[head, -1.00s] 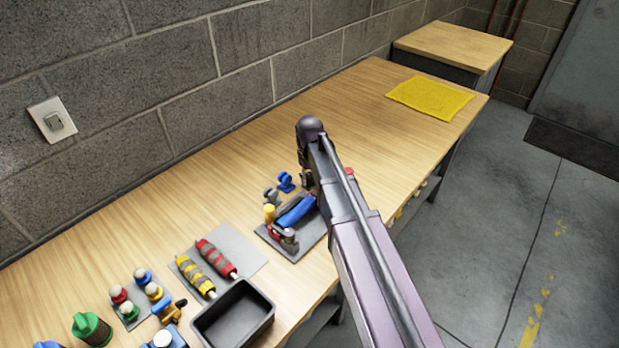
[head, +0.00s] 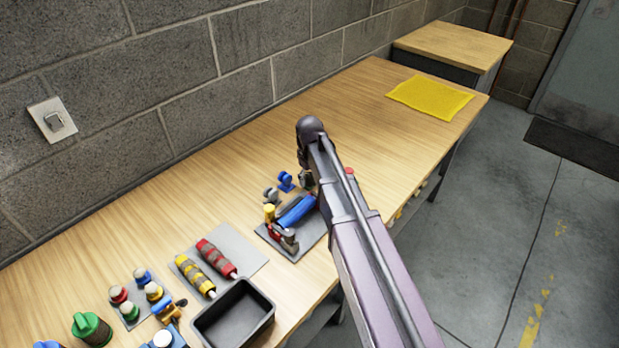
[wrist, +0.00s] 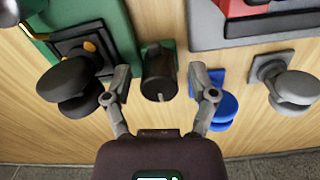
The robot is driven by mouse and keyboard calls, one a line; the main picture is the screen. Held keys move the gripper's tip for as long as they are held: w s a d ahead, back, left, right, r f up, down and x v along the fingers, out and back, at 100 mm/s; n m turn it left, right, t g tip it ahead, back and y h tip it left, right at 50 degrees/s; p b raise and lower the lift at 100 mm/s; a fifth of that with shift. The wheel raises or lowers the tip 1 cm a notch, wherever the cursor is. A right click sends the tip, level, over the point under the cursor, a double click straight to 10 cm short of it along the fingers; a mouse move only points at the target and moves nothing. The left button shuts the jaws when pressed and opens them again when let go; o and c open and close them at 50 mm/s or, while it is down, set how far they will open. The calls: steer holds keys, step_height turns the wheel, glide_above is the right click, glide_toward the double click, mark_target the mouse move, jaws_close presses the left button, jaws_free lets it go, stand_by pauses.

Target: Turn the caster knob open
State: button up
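A black knob (wrist: 158,75) with a white line on its face stands on a green base in the middle of the wrist view. The line points toward the bottom of the picture. My gripper (wrist: 160,70) is open, with one finger on each side of the knob and a visible gap to each. A black caster-like piece (wrist: 73,85) is left of the knob. A blue caster (wrist: 222,107) is partly behind the right finger, and a grey caster (wrist: 288,82) is farther right. In the head view my arm hides the black knob and the fingers.
In the head view, a grey plate with a blue cylinder (head: 298,210) lies beside my arm. A black tray (head: 234,314) and red and yellow rolls (head: 216,258) are to the left. A yellow mat (head: 430,96) lies at the far end, with bare tabletop before it.

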mark_target(310, 174)
steer(key=shift+m, duration=0.5)
steer(key=m, duration=0.3)
steer(key=shift+m, duration=0.3)
steer(key=m, duration=0.4)
steer(key=shift+m, duration=0.3)
steer(key=m, duration=0.4)
steer(key=shift+d+m, duration=0.1)
steer(key=shift+m, duration=0.2)
steer(key=m, duration=0.4)
step_height(310, 174, up, 14)
steer(key=p, duration=1.4)
steer(key=s+d+r+n+p, duration=0.1)
steer(key=s+d+n, duration=0.4)
steer(key=s, duration=0.4)
steer(key=s+d+r+n+p, duration=0.2)
steer(key=s+d+n, duration=0.3)
steer(key=s, duration=0.4)
steer(key=shift+s+d+r, duration=0.15)
steer(key=shift+s+d, duration=0.05)
steer(key=shift+d, duration=0.6)
